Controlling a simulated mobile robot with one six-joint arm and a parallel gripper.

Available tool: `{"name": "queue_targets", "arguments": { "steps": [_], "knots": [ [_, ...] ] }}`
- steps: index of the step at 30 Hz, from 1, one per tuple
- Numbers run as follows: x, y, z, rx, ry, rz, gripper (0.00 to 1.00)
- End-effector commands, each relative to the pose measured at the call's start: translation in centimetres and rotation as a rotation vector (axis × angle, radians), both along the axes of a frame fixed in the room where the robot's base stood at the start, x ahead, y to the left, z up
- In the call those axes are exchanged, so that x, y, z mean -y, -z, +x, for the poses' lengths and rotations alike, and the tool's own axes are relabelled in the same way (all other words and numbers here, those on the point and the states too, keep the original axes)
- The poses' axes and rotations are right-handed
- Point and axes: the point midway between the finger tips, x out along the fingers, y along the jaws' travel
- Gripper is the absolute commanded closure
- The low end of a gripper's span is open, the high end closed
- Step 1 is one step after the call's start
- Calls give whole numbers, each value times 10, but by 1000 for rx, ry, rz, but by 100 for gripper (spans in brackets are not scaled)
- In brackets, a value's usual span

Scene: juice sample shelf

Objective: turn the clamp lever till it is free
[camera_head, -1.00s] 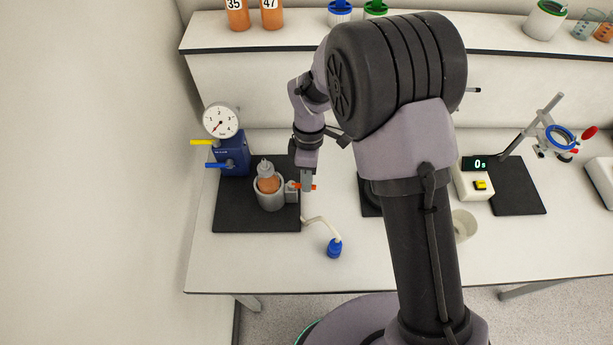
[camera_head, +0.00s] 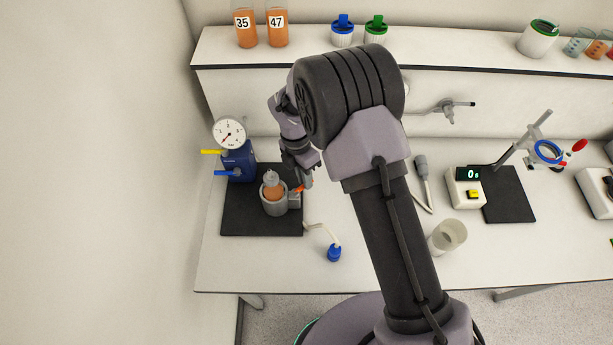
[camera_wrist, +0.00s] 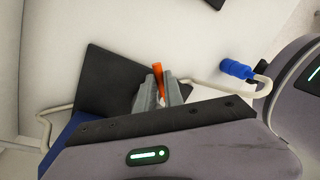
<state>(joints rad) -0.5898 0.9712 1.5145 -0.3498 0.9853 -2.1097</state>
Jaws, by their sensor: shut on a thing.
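The orange clamp lever (camera_head: 299,189) is at the right side of a grey cup-shaped clamp holder (camera_head: 274,207) on a black mat. A bottle of orange juice (camera_head: 272,184) stands upright in the holder. My gripper (camera_head: 306,182) comes down from the upper right and is at the lever. In the wrist view my gripper (camera_wrist: 161,87) is shut on the orange lever (camera_wrist: 158,72), whose end shows between the grey fingers. The wrist view does not show the bottle, and the holder is hidden there.
A blue gauge unit (camera_head: 238,161) with yellow and blue handles stands close left. A white tube with a blue end (camera_head: 334,253) lies in front of my gripper. A beaker (camera_head: 447,236) and a timer scale (camera_head: 466,188) stand to the right.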

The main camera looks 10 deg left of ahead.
Motion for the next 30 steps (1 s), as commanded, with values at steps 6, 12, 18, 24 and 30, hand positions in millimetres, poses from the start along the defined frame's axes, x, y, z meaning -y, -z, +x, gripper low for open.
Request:
{"name": "queue_targets", "arguments": {
  "steps": [6, 12, 18, 24, 30],
  "knots": [
    [-3, -1, 2, 2, -74, 1, 100],
    [-4, -1, 2, 2, -103, 1, 100],
    [-5, -1, 3, 3, -108, 1, 100],
    [-5, -1, 3, 3, -108, 1, 100],
    [-4, 0, 2, 2, -107, 1, 66]
  ]
}}
